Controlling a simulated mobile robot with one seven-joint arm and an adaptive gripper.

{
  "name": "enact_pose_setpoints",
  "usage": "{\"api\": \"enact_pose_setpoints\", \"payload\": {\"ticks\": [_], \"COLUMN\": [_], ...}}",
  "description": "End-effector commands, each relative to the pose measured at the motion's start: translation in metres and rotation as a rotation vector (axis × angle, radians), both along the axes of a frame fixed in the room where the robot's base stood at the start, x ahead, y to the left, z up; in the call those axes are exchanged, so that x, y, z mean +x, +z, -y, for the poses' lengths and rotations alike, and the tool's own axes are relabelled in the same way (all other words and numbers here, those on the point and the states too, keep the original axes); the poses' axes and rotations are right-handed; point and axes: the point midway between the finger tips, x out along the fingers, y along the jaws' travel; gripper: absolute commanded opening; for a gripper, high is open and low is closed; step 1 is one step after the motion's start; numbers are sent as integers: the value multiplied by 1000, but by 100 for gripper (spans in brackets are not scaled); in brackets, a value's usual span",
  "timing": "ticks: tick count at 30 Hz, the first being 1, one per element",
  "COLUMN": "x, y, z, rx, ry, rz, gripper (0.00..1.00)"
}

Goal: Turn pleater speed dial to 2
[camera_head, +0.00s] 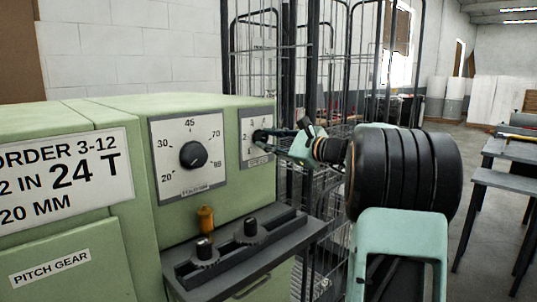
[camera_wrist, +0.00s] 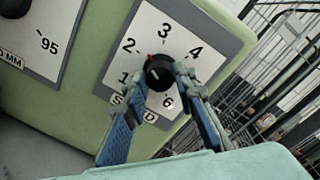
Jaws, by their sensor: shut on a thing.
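The speed dial is a black round knob (camera_wrist: 158,72) on a white plate numbered 1 to 6, with 5 hidden behind a finger. Its label is partly covered by my gripper. In the wrist view a small red mark shows at the knob's upper edge, between the directions of 2 and 3; the exact setting is hard to read. My gripper (camera_wrist: 165,80) is shut on the knob, with one blue finger on each side. In the head view the dial plate (camera_head: 247,131) is on the right of the green machine's front, with my gripper (camera_head: 266,138) reaching it from the right.
A second black dial (camera_head: 193,154), numbered 20 to 95, is just left. Below, a dark grey ledge (camera_head: 245,255) with knobs and an orange fitting (camera_head: 205,218) juts out. A wire cage cart (camera_head: 290,60) stands behind my arm. Grey tables (camera_head: 510,180) stand right.

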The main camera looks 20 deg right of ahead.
Motion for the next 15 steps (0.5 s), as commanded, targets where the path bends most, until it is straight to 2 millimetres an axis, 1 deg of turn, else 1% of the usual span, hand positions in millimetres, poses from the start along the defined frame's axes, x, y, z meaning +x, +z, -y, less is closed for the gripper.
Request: {"api": "enact_pose_setpoints", "payload": {"ticks": [1, 9, 15], "x": [0, 0, 0], "y": [-6, -3, -2], "z": [0, 0, 0], "rx": [-36, -180, -235], "ry": [0, -1, -1], "rz": [13, 65, 83], "gripper": [1, 1, 1]}}
